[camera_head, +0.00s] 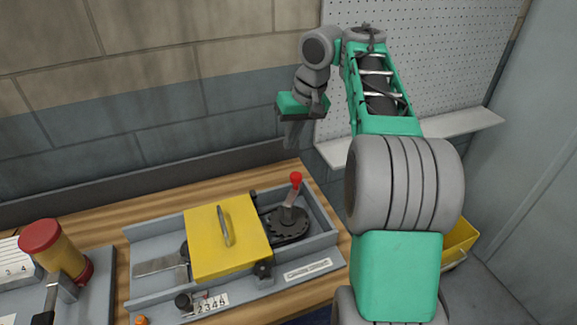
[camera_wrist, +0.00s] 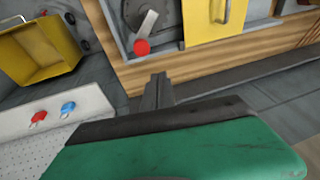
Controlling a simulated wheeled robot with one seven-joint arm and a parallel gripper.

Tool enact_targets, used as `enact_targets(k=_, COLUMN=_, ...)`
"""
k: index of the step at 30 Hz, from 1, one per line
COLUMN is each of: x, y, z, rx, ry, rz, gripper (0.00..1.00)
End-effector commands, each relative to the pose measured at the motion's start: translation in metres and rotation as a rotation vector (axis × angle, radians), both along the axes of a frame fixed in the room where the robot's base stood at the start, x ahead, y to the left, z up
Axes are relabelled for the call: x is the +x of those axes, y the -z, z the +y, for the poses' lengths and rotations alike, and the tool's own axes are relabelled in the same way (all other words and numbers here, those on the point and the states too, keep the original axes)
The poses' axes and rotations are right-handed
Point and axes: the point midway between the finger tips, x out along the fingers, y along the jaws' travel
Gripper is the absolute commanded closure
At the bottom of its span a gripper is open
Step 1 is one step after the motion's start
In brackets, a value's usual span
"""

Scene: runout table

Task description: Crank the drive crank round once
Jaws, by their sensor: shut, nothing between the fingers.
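The drive crank (camera_head: 289,202) is a grey arm with a red ball knob (camera_head: 296,178), standing on a dark toothed wheel (camera_head: 287,226) at the right end of the grey machine tray (camera_head: 310,270). In the wrist view the red knob (camera_wrist: 142,47) shows at the upper middle, with the crank arm (camera_wrist: 148,23) behind it. My gripper (camera_head: 292,136) hangs pointing down, above and behind the crank, apart from it. Its fingers (camera_wrist: 157,90) are together with nothing between them.
A yellow cover with a handle (camera_head: 205,262) sits left of the crank. A yellow bin (camera_wrist: 35,55) lies beyond the bench's right end. A pale shelf (camera_wrist: 90,105) holds red and blue pieces. The air around the knob is clear.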

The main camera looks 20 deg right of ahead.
Motion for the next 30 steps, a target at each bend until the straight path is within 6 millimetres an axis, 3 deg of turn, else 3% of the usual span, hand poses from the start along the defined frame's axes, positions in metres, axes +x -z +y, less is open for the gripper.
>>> enact_targets(k=3, x=0.007, y=-0.003, z=0.009, rx=-0.049, ry=-0.321, rz=-0.095, gripper=1.00)
enact_targets(k=9, x=0.010, y=-0.004, z=0.010, rx=-0.117, ry=-0.605, rz=-0.165, gripper=1.00)
enact_targets(k=14, x=0.012, y=0.009, z=0.013, rx=-0.123, ry=-0.632, rz=-0.169, gripper=1.00)
enact_targets(k=27, x=0.036, y=0.094, z=0.031, rx=-0.124, ry=-0.628, rz=-0.166, gripper=1.00)
enact_targets(k=30, x=0.021, y=0.089, z=0.018, rx=-0.126, ry=-0.623, rz=-0.169, gripper=1.00)
